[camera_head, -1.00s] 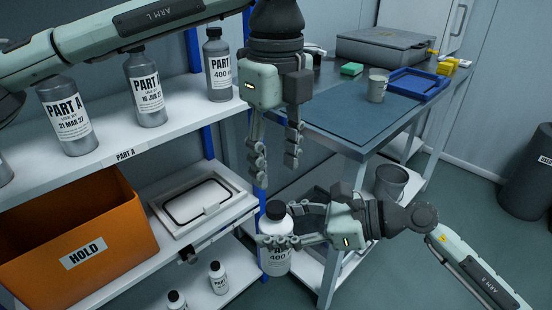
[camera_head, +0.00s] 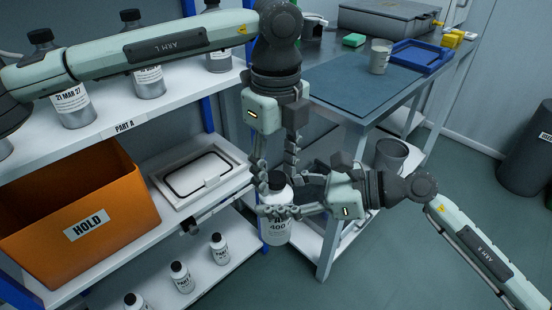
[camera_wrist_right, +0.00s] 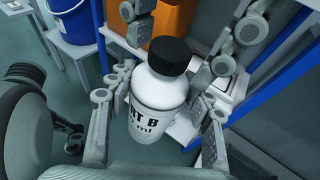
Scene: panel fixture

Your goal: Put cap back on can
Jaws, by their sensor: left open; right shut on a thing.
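My left gripper (camera_head: 274,170) points down from above and is open. Its fingers hang on either side of the cap, which partly hides between them in the head view.
An orange "HOLD" bin (camera_head: 88,215) and a white framed case (camera_head: 200,180) stand on the middle shelf, left of my grippers. Several bottles stand on the upper and lower shelves. A workbench (camera_head: 345,85) with a blue tray (camera_head: 420,57) is behind. A grey bucket (camera_head: 391,155) stands below.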

